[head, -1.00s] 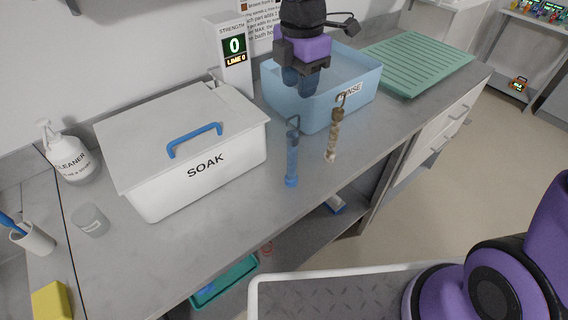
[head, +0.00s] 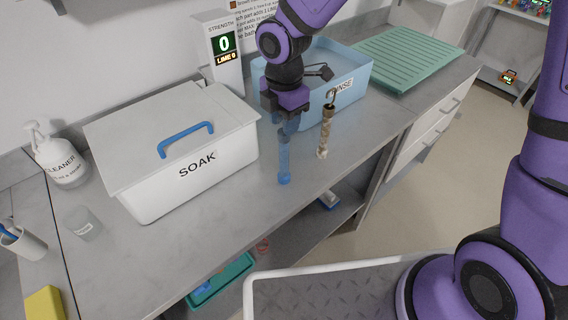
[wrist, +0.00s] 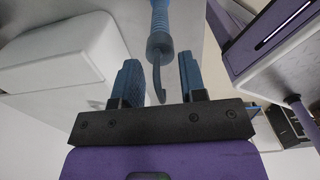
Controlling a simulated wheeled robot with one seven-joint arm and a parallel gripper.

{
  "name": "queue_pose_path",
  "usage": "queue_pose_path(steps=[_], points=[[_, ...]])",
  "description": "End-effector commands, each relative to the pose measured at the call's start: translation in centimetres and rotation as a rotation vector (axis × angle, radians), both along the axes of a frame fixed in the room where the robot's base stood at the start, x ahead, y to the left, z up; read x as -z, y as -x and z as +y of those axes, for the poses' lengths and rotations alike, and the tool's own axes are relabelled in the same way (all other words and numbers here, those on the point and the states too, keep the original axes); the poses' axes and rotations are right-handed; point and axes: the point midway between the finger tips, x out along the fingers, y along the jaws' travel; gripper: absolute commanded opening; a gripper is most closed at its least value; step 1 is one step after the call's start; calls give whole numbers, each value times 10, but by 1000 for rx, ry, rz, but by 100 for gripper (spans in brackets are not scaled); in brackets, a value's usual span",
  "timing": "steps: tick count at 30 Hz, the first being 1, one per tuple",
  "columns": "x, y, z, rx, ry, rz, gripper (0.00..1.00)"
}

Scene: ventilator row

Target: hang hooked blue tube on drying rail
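The hooked blue tube (head: 284,165) stands upright on the counter in front of the rinse tub, its top hidden by my gripper in the head view. In the wrist view the blue tube (wrist: 160,22) ends in a dark collar and a thin grey hook. My gripper (head: 286,122) is directly above the tube. In the wrist view my gripper (wrist: 160,72) is open, with the hook between its two blue-padded fingers and a gap on each side. I do not see a drying rail in these views.
A brown-stained hooked tube (head: 324,130) stands just right of the blue one. The white SOAK box (head: 190,178) is at left, the blue RINSE tub (head: 352,95) behind, and a green ribbed mat (head: 405,55) farther right. The counter's front edge is close to the tubes.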

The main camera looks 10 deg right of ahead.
Motion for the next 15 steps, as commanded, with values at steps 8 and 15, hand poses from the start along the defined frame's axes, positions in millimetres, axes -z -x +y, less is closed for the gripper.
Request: queue_pose_path(steps=[8,15], points=[[6,0,0,0,0,-2,38],[6,0,0,0,0,-1,0]])
